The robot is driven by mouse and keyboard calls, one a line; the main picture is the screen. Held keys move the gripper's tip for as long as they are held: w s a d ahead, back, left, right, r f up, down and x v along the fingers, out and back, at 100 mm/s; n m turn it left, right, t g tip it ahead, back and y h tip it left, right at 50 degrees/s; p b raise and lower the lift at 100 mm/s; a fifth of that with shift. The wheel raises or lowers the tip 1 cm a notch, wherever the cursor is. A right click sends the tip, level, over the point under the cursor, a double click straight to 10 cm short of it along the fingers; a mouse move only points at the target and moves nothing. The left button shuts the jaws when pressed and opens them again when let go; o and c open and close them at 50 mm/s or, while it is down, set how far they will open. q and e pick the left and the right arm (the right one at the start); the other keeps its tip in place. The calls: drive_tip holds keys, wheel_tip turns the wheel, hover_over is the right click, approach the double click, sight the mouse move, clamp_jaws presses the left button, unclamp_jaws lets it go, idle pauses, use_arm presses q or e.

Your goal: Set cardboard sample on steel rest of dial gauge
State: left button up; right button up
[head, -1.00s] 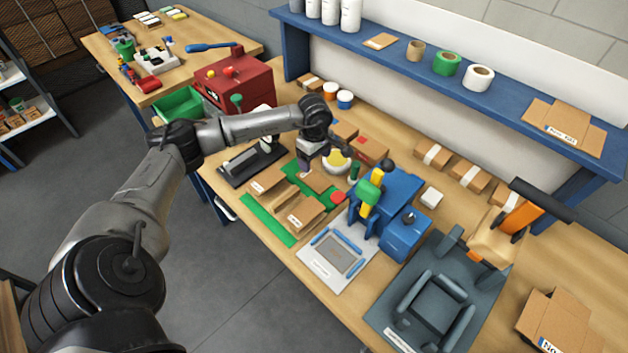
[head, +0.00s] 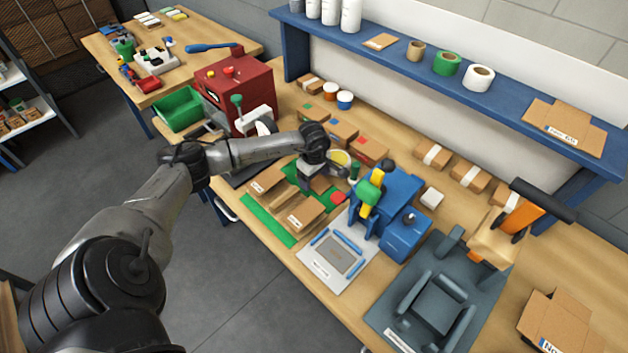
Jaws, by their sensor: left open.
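My left gripper (head: 306,184) comes in from the left, points down, and is open just above the green mat area. A round yellow-and-white dial (head: 341,158), which looks like the dial gauge, stands right behind it. My gripper and wrist cover the gauge's lower part, and I cannot make out the steel rest. The flat brown cardboard piece at the gripper is mostly hidden now, so I cannot tell whether the fingers touch it. Brown cardboard stacks stand at the mat's left (head: 268,181) and front (head: 304,214). My right gripper is out of view.
A blue press (head: 402,232) with a green-and-yellow handle and a grey plate (head: 318,262) stand to the right. A red machine (head: 236,92) and a green bin (head: 180,108) are at the left. Small boxes (head: 370,150) line the back.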

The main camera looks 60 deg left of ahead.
use_arm(q)
drive_tip(key=shift+c, duration=0.2)
drive_tip(key=c, duration=0.6)
drive_tip(key=shift+r, duration=0.1)
drive_tip(key=shift+c, duration=0.2)
